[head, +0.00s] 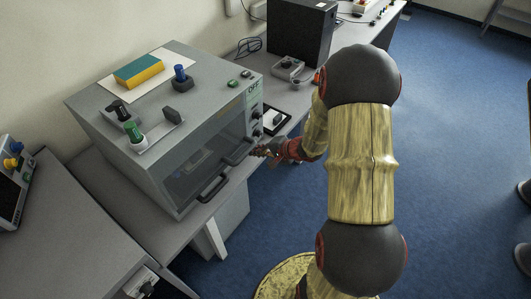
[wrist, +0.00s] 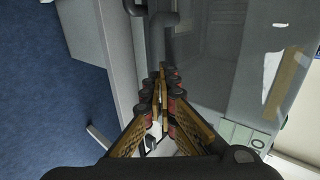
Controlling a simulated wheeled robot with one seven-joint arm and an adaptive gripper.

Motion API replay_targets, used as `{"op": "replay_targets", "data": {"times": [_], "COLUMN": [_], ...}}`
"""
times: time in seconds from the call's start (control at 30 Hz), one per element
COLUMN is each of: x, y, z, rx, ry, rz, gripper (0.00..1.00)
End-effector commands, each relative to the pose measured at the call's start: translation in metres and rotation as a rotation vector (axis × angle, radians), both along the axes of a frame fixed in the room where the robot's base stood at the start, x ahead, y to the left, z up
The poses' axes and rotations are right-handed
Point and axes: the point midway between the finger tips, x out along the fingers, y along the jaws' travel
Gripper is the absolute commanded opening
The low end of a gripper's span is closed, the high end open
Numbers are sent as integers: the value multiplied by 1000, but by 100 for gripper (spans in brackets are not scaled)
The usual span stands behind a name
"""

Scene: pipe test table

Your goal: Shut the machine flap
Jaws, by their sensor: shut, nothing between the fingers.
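The machine (head: 180,105) is a grey box on the table. Its flap (head: 200,165) is a dark see-through panel on the front, with two dark bar handles (head: 212,189). It stands close to upright against the box; I cannot tell whether it is fully shut. My gripper (head: 258,151) is at the right end of the front, beside the right handle (head: 240,153). In the wrist view my gripper (wrist: 164,72) is shut and empty, its tips close to a dark handle bar (wrist: 157,38). I cannot tell whether they touch.
A sponge (head: 139,71) and several stamp-like items, such as a green-topped one (head: 135,132), lie on the machine. A black box (head: 300,35) and a small grey device (head: 288,68) stand behind.

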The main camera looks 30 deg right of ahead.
Motion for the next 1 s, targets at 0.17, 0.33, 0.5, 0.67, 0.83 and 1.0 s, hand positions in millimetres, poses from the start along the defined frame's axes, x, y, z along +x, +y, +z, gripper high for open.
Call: {"op": "replay_targets", "data": {"times": [0.17,0.33,0.5,0.67,0.83,1.0], "x": [19,28,30,30,30,34], "y": [7,10,10,10,10,12], "z": [-18,-24,-25,-25,-26,-31], "rx": [0,0,-1,-1,0,7], "ry": [1,0,0,0,-4,-24], "rz": [1,0,0,0,0,0], "gripper": [0,0,0,0,0,0]}}
